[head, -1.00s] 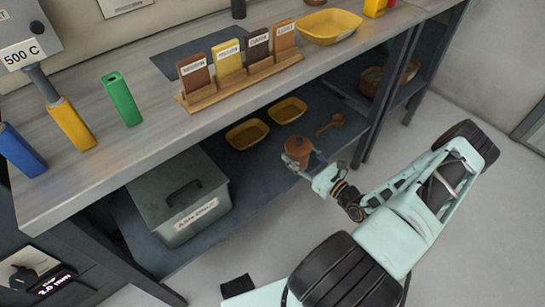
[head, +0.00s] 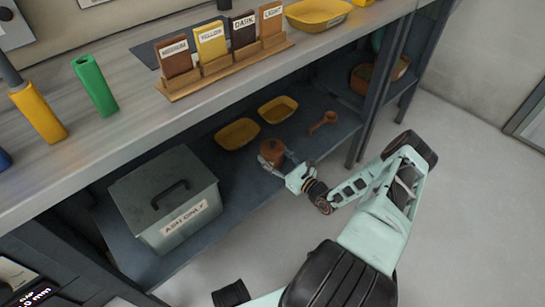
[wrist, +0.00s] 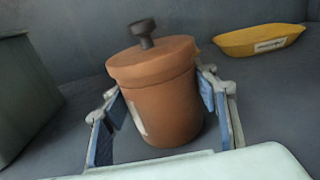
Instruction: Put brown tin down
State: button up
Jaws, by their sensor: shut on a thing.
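The brown tin (wrist: 160,100) is a round reddish-brown can with a lid and a dark knob, filling the middle of the wrist view. My gripper (wrist: 165,110) is shut on it, with blue-padded fingers at its left and right sides. The tin looks slightly tilted in the wrist view. In the head view the tin (head: 272,151) is at the lower shelf (head: 235,178), in front of two yellow trays, with my gripper (head: 276,160) around it from the front right. The tin's base is partly hidden, so I cannot tell whether it touches the shelf.
A grey lidded "ASH ONLY" box (head: 165,205) stands left on the lower shelf. Yellow trays (head: 237,134) (head: 278,110) lie behind the tin, and a brown scoop (head: 324,121) lies to its right. The worktop (head: 130,125) overhangs the shelf. Bare shelf lies between box and tin.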

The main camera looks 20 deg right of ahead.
jog(key=shift+r, duration=0.1)
jog(key=o, duration=1.2)
jog(key=p+v, duration=0.2)
jog(key=v, duration=1)
jog(key=shift+p, duration=0.35)
jog(key=shift+r, duration=0.1)
